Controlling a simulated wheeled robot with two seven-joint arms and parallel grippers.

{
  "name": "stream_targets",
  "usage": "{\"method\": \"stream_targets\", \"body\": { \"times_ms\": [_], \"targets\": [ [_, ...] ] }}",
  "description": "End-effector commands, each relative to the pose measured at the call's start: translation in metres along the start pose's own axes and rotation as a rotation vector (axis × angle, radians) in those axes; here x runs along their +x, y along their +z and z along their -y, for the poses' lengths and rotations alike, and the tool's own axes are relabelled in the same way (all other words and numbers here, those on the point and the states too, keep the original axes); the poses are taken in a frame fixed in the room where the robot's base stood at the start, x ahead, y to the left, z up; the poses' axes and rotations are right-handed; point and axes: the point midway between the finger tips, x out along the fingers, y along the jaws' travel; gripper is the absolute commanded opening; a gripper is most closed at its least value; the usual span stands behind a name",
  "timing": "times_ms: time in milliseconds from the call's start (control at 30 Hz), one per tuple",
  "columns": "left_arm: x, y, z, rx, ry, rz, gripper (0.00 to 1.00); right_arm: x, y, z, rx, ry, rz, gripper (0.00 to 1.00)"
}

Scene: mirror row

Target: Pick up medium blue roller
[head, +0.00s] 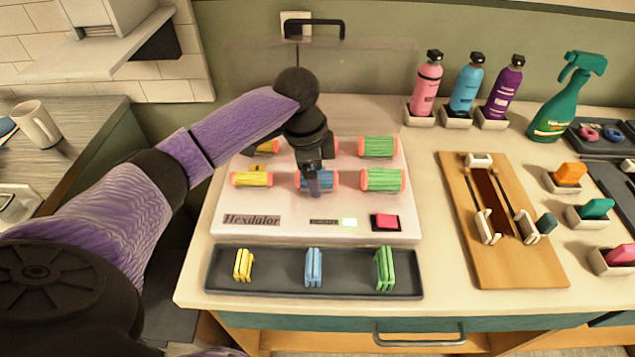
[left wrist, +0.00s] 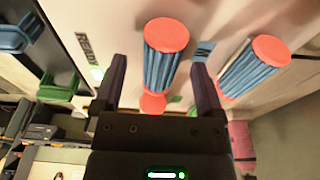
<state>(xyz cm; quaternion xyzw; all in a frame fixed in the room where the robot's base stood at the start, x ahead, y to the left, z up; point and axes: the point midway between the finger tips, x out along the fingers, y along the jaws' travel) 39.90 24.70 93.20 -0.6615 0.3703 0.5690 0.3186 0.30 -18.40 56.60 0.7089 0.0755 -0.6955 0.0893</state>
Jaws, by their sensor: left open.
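A blue roller with pink end caps (head: 329,181) lies in the front row of the white panel (head: 235,205), between a yellow and a green roller. My left gripper (head: 314,188) is over it from above and hides its middle. In the left wrist view, this blue roller (left wrist: 162,58) sits between the two open fingers of my left gripper (left wrist: 160,88), with a gap on each side. A second blue roller (left wrist: 255,66) lies outside the right finger there; in the head view it is mostly hidden behind the gripper. My right gripper is not in view.
A dark tray (head: 345,288) with coloured pieces lies in front. A clear upright sheet (head: 375,75) rises behind the panel.

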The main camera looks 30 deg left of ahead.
Motion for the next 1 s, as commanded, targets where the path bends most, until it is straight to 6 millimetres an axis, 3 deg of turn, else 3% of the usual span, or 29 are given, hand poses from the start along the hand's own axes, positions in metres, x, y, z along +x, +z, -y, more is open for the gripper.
{"method": "stream_targets", "body": {
  "times_ms": [33, 233, 633, 900, 1000],
  "targets": [
    [0.010, 0.001, 0.000, 0.000, 0.002, 0.002, 0.90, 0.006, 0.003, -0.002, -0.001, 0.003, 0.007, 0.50],
    [0.008, 0.000, 0.000, 0.001, -0.001, 0.001, 0.87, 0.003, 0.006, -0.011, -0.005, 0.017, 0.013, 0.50],
    [0.008, 0.000, 0.000, 0.000, -0.001, 0.001, 0.03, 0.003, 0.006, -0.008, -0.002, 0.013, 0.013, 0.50],
    [0.006, 0.000, 0.000, 0.001, -0.001, 0.000, 0.00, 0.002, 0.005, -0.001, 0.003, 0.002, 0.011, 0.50],
    [-0.011, -0.003, 0.001, 0.001, -0.005, -0.002, 0.00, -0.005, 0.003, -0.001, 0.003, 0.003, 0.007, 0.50]
  ]
}}
